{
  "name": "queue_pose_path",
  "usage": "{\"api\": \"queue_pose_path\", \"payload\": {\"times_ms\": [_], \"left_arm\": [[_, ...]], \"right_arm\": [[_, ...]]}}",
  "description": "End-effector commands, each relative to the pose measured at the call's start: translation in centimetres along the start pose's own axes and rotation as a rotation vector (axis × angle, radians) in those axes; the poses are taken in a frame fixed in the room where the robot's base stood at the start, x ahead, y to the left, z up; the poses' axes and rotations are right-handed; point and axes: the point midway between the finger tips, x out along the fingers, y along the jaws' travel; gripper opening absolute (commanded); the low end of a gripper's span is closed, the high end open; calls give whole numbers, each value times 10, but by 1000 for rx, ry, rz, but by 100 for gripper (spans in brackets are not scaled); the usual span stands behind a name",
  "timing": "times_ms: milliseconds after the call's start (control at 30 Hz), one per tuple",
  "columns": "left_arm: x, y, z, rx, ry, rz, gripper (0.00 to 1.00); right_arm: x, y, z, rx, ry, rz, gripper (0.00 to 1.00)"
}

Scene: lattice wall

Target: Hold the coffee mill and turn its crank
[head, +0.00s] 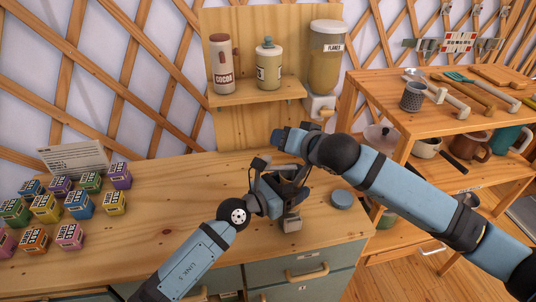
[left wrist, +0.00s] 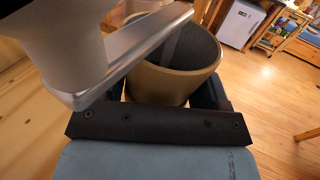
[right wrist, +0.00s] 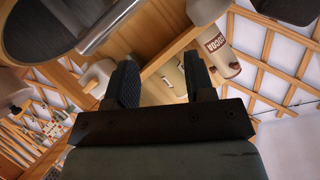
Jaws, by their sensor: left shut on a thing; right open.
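The coffee mill's brass-coloured body (left wrist: 172,85) shows in the left wrist view, with a dark top and a silver crank arm (left wrist: 125,60) reaching over it to a pale knob (left wrist: 62,28). My left gripper (head: 287,186) is shut on the body, one finger on each side, above the counter. In the head view my arms hide most of the mill. My right gripper (head: 284,137) is open and empty, beyond the left one in the head view. The right wrist view shows the crank arm (right wrist: 112,22) and pale knob (right wrist: 205,9) beyond its fingers, apart from them.
A blue round lid (head: 342,199) lies on the counter right of the mill. Several coloured boxes (head: 77,204) and a card (head: 74,158) fill the left. A wall shelf (head: 258,90) holds canisters. A side rack (head: 450,119) with tools and cups stands close to my right arm.

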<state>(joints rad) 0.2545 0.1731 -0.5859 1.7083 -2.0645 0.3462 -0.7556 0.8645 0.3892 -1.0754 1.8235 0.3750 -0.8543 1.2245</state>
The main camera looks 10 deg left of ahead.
Motion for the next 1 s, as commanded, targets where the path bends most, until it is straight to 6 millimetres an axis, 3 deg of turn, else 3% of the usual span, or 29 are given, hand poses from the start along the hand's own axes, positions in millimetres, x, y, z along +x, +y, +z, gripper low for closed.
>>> {"api": "queue_pose_path", "payload": {"times_ms": [100,267,367,600,833,1000], "left_arm": [[0,-1,-3,-2,5,-1,47],[0,0,-3,-2,5,-1,47],[0,0,-3,-2,5,-1,47],[0,0,-3,-1,5,-1,47],[0,0,-3,-1,5,0,47],[0,0,-3,-1,5,0,47]], "right_arm": [[28,1,-12,128,-188,163,49],[41,-1,-18,276,-468,376,49],[36,-12,-25,349,-650,495,49],[3,-53,-52,439,-1023,688,49],[-18,-74,-68,452,-1186,750,49],[-17,-71,-54,453,-1205,756,49]]}}
